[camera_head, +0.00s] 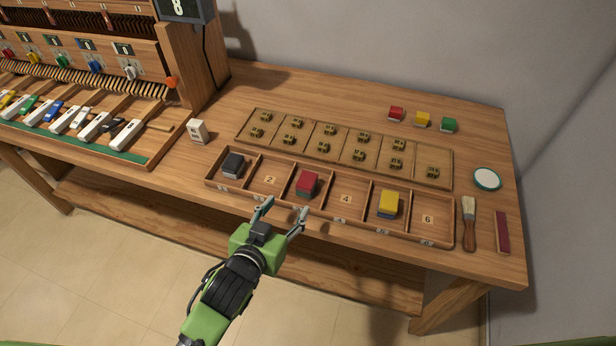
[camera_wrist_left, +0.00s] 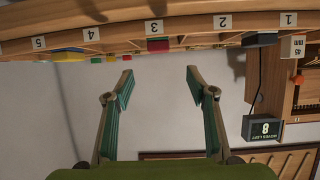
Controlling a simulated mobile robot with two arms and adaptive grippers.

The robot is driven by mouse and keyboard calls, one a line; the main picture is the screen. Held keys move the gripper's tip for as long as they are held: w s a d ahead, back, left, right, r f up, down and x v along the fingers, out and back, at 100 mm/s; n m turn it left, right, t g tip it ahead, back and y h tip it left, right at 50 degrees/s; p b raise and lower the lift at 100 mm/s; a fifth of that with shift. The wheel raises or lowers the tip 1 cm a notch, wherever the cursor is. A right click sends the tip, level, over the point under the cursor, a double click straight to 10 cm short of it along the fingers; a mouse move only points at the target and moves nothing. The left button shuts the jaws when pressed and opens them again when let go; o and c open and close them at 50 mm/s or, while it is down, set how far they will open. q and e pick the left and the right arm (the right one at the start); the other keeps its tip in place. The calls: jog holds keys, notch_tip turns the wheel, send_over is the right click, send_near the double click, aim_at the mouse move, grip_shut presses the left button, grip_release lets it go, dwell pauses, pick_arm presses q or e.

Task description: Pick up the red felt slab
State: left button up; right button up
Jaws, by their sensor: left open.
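A smaller red block (camera_head: 396,113) stands at the back of the bench. Which red piece is felt I cannot tell by texture. My left gripper (camera_head: 283,212) is open and empty, with its fingers apart near the tray's front edge, in front of compartments 2 and 3. My right gripper is not in view.
The tray also holds a black block (camera_head: 233,164) and a yellow-topped block (camera_head: 388,203). Behind it lies a board (camera_head: 242,137) of small brass pieces. A brush (camera_head: 468,225) and dark red bar (camera_head: 502,232) lie right. A key mechanism (camera_head: 180,60) stands left.

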pick_arm(q)
send_near(306, 182)
jog(key=x, duration=0.3)
jog(key=shift+w+a+p, duration=0.1)
jog(key=shift+w+p, duration=0.2)
jog(key=shift+w, duration=0.1)
jog(key=shift+w+f, duration=0.1)
jog(key=shift+w, duration=0.2)
jog(key=shift+w+d+f, duration=0.1)
jog(key=shift+w+d, duration=0.1)
jog(key=shift+w, duration=0.05)
jog(key=p+x, duration=0.1)
jog(key=x, duration=0.3)
jog(key=shift+d+f, duration=0.2)
jog(key=shift+f, duration=0.05)
jog(key=shift+w, duration=0.1)
jog(key=c, duration=0.9)
